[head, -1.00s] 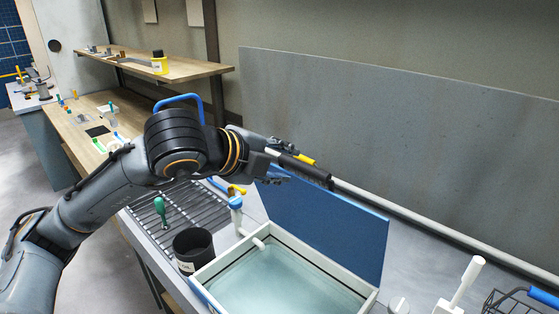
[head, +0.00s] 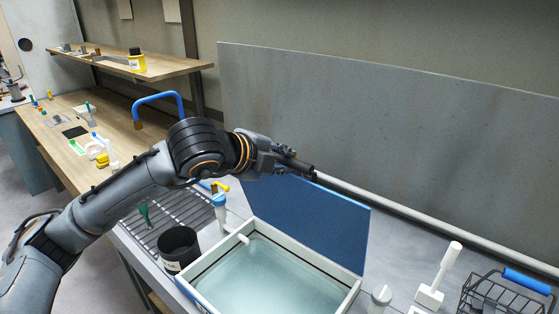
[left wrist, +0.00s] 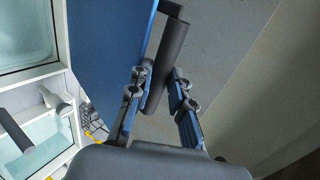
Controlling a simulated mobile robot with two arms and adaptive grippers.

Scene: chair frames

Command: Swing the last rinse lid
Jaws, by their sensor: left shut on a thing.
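The rinse lid (head: 318,222) is a blue panel standing up, tilted back, at the rear of the white-rimmed rinse tank (head: 296,254), which holds pale water. The tank is uncovered. My left gripper (head: 288,162) is at the lid's top edge. It is shut on the lid's dark round handle (head: 301,166). In the left wrist view the handle (left wrist: 168,55) lies between the fingers of my left gripper (left wrist: 158,88), beside the blue lid (left wrist: 105,45). My arm hides part of the lid's left end. My right gripper is not in view.
A black pot (head: 180,247) and a wire rack (head: 150,228) stand left of the tank. A white upright handle (head: 446,266) and a wire basket with a blue grip (head: 520,281) are at the right. A grey wall panel (head: 400,130) rises behind.

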